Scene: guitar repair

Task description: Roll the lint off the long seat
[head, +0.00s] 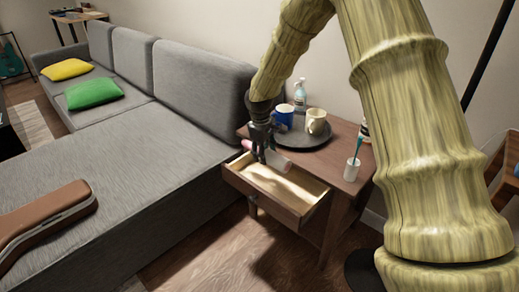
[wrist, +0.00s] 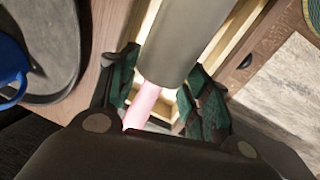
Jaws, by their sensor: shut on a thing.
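My gripper (head: 263,147) is shut on the lint roller (head: 279,161), just above the open drawer of the side table. The roller has a pale cylinder and a pink handle. In the wrist view, the fingers (wrist: 165,98) close on either side of the pink handle (wrist: 143,103), and the grey-looking cylinder (wrist: 185,45) extends away from them. The long seat (head: 150,160) is the grey chaise part of the sofa, left of the table. I cannot make out any lint on it.
The open drawer (head: 307,214) juts from the wooden side table (head: 345,148). A dark tray (head: 312,139) with a blue mug (head: 284,117) and cream mug (head: 316,122) stands behind. A brown guitar case (head: 45,220) lies on the seat's near left. Green (head: 93,93) and yellow (head: 67,69) cushions lie farther back.

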